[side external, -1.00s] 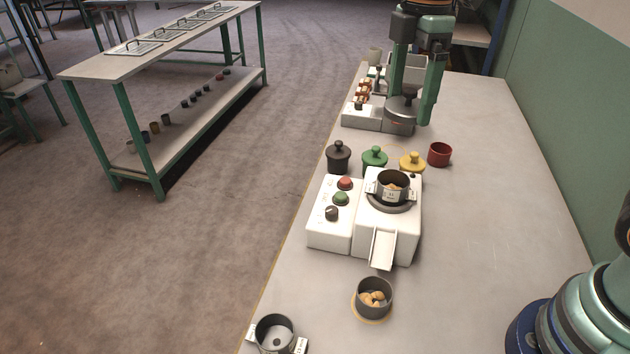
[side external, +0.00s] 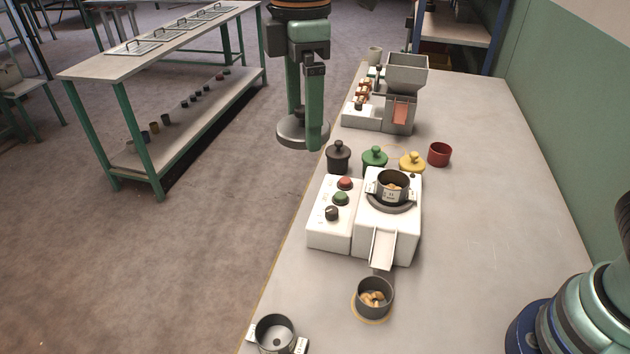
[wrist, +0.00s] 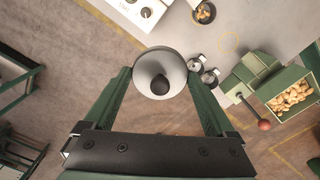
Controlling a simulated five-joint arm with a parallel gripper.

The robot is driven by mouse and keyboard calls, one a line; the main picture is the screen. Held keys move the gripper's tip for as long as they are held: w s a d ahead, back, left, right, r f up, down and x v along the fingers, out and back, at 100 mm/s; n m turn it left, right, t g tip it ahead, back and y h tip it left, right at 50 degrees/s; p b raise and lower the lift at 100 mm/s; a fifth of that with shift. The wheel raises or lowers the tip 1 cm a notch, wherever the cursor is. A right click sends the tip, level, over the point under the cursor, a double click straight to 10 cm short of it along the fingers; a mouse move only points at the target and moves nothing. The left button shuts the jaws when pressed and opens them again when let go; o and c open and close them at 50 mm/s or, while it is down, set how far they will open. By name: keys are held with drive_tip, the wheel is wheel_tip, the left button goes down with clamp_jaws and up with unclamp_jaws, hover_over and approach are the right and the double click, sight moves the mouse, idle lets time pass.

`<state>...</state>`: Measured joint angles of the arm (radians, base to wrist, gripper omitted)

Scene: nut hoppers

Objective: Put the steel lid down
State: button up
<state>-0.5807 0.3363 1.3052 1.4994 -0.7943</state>
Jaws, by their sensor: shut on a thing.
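The steel lid (side external: 300,132) is a round grey disc. My gripper (side external: 304,138) is shut on it and holds it up in the air, to the left of the hopper machine in the side external view. In the wrist view the lid (wrist: 160,62) sits between the two green fingers of my gripper (wrist: 160,80), with its dark knob toward me. There it covers part of the floor and the table's edge. It appears apart from the table and everything on it.
The grey hopper (side external: 407,72) stands at the table's back. Black (side external: 339,155), green (side external: 374,158) and yellow (side external: 412,162) knobbed pots, a red cup (side external: 439,154) and a white machine (side external: 390,230) stand nearer. A second bench (side external: 150,55) stands left.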

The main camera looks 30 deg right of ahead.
wheel_tip(320, 180, down, 20)
drive_tip(key=shift+a, duration=0.3)
drive_tip(key=shift+f, duration=0.3)
drive_tip(key=shift+f, duration=0.35)
drive_tip(key=o, duration=1)
drive_tip(key=shift+o, duration=0.2)
